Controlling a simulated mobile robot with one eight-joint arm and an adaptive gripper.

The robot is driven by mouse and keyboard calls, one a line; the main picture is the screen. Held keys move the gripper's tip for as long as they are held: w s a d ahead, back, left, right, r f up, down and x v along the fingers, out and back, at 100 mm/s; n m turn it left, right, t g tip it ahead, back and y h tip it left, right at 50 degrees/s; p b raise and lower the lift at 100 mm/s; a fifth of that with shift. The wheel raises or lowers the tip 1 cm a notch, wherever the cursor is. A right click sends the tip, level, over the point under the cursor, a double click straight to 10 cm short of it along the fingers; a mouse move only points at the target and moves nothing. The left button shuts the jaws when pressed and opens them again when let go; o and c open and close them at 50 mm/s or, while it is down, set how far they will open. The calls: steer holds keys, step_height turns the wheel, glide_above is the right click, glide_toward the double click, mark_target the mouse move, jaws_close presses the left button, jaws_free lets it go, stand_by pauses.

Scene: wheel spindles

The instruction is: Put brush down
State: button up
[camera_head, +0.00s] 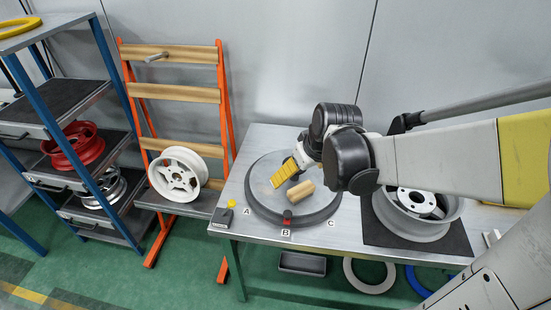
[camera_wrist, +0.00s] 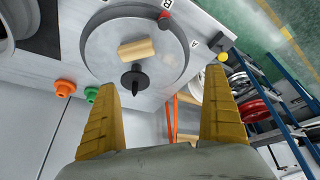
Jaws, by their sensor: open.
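A short, pale wooden piece (camera_head: 300,193), which looks like the brush, lies on the round grey turntable (camera_head: 262,205) on the metal table. No bristles can be made out.
A white wheel (camera_head: 416,212) lies on a dark mat right of the turntable. A red block (camera_head: 287,217) sits at the rim by label B. A yellow knob (camera_head: 231,204) is at the table's left. A wooden rack (camera_head: 175,93) and blue shelves (camera_head: 62,110) stand further left.

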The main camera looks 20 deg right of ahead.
glide_toward(302, 189)
steer(key=shift+n+g+y, duration=0.3)
steer(key=shift+n+g, duration=0.1)
steer(key=x, duration=0.2)
steer(key=b+x, duration=0.1)
steer(key=x, duration=0.1)
steer(key=d+x, duration=0.1)
steer(key=x, duration=0.1)
steer(key=shift+w+r, duration=0.15)
steer(key=shift+w, duration=0.1)
steer(key=shift+b+x, duration=1.35)
steer(key=shift+x, duration=1.45)
steer(key=shift+a+r, duration=0.1)
steer(key=shift+a, duration=0.05)
steer(key=shift+c, duration=1)
steer(key=c, duration=1)
steer(key=shift+r, duration=0.1)
